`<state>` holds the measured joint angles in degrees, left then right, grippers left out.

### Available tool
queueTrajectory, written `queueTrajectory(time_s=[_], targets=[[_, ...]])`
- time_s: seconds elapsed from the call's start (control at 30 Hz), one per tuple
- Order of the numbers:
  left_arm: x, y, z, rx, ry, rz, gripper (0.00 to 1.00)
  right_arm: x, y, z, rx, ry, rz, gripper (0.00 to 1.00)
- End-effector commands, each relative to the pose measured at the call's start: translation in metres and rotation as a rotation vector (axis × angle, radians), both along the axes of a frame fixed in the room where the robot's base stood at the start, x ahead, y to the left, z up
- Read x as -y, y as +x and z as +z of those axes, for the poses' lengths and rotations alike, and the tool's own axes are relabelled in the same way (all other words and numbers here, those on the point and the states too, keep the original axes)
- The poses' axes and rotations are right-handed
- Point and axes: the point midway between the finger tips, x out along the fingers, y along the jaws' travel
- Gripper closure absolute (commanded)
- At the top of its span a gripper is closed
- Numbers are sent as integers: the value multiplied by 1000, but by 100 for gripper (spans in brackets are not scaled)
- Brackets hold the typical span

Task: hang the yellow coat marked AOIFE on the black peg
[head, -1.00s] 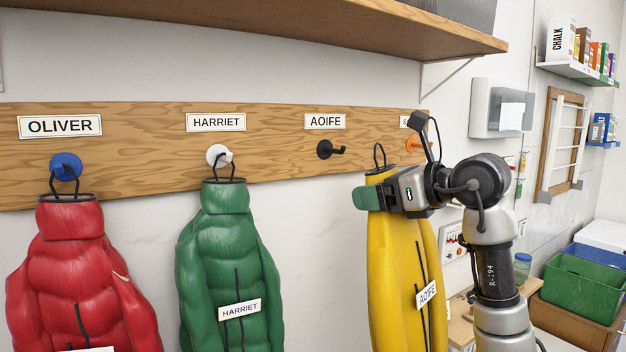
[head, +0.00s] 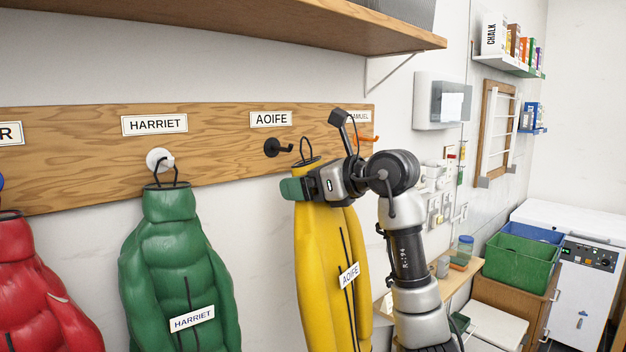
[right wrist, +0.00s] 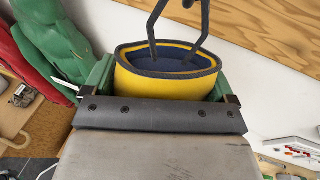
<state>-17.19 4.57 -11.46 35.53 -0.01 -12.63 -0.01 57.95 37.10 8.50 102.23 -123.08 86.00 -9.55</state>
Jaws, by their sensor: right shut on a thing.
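The yellow coat (head: 322,265) with an AOIFE tag hangs upright from my right gripper (head: 298,188), which is shut on it just below the collar. In the right wrist view the yellow collar (right wrist: 165,85) sits between the green fingers, with a dark loop rising from it. In the head view the loop (head: 308,150) stands to the right of the black peg (head: 275,147) and is apart from it. The black peg is bare, under the AOIFE sign (head: 271,119) on the wooden board. My left gripper is not in view.
A green coat (head: 175,245) hangs on the white peg (head: 158,160) to the left, with a red coat (head: 38,290) further left. An orange peg (head: 365,138) is on the right, partly behind my gripper. A wooden shelf (head: 270,35) juts out above the board.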

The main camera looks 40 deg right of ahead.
Motion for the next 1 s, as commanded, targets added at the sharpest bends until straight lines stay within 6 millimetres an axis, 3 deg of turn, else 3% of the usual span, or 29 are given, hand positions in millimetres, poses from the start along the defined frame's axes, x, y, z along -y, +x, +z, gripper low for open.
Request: queueTrajectory(time_s=[1.0], targets=[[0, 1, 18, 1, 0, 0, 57, -4, 58, -8, 0, -1, -1, 51]])
